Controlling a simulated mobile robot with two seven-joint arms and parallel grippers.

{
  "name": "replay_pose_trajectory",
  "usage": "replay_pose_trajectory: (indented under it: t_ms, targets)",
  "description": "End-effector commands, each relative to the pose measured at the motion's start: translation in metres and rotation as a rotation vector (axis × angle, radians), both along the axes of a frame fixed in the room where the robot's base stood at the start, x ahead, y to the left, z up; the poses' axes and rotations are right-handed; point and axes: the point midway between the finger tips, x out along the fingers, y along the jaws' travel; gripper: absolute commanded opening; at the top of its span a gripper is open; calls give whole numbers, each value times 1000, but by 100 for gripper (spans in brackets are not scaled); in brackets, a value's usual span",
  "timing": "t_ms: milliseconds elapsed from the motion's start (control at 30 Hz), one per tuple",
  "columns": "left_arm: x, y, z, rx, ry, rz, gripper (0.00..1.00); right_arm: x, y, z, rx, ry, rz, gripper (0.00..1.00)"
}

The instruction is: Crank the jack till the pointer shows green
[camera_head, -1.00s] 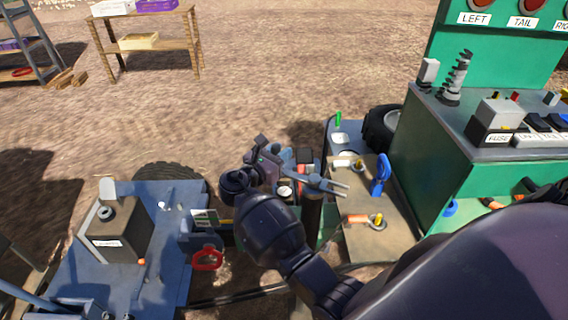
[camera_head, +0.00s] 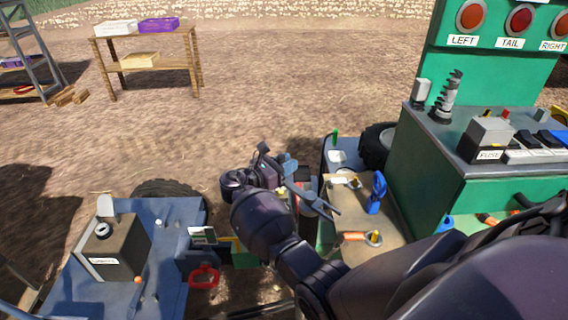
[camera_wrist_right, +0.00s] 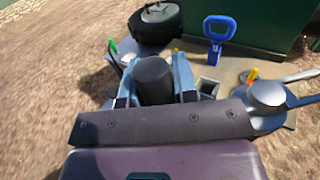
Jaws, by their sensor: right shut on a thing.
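My right gripper (camera_head: 278,172) is over the gap between the blue trailer bed on the left and the grey-tan deck on the right. In the right wrist view, its two blue-grey fingers (camera_wrist_right: 160,82) are shut around an upright dark cylindrical grip (camera_wrist_right: 153,78), which looks like the jack's crank handle. In the head view, my wrist hides most of the jack. A small striped plate (camera_head: 203,235) with white and dark bands stands left of my wrist. I cannot make out a pointer or its colour. My left gripper is not in view.
A red ring-shaped handle (camera_head: 205,276) hangs below the plate. A box (camera_head: 112,250) sits on the blue bed. A blue handle (camera_head: 376,192) and an orange-handled pin (camera_head: 352,237) are on the right deck. A green console (camera_head: 490,185) stands at right.

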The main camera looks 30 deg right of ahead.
Motion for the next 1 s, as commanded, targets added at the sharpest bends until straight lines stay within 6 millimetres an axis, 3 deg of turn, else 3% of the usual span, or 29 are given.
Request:
replay_pose_trajectory:
  t_ms: [400, 433, 600, 1000]
  targets:
    - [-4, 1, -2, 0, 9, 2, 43, -2, -4, 0, -2, 2, -6, 0]
    - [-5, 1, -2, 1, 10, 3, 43, -2, -4, 0, -2, 2, -6, 30]
    - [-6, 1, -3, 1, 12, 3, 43, -1, -3, 0, -2, 2, -4, 52]
    - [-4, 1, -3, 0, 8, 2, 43, 0, 8, -1, 0, 1, 0, 52]
